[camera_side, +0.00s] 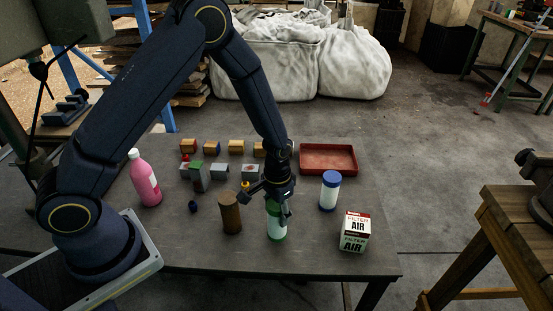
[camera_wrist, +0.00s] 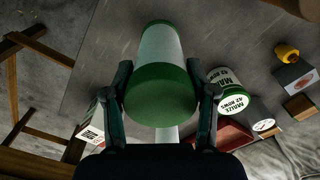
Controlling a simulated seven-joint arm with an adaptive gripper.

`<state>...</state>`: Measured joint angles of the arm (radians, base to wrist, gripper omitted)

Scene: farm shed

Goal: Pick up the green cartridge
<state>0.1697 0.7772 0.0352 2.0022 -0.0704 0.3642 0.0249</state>
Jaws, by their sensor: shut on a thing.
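The green cartridge (camera_side: 277,227) is a white cylinder with green ends, near the front middle of the table in the side view. My gripper (camera_side: 277,208) is above it with its fingers around its upper part. In the wrist view the cartridge (camera_wrist: 161,60) sits between the two fingers of my gripper (camera_wrist: 167,98), its green end toward the camera. The fingers are shut on its sides. The cartridge looks about upright in the side view. I cannot tell whether its lower end touches the table.
A brown cylinder (camera_side: 230,214) stands close on the left. A white jar with a blue lid (camera_side: 329,191) and a filter box (camera_side: 355,233) stand on the right. A red tray (camera_side: 328,158) and rows of small blocks lie behind. A pink bottle (camera_side: 145,180) is far left.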

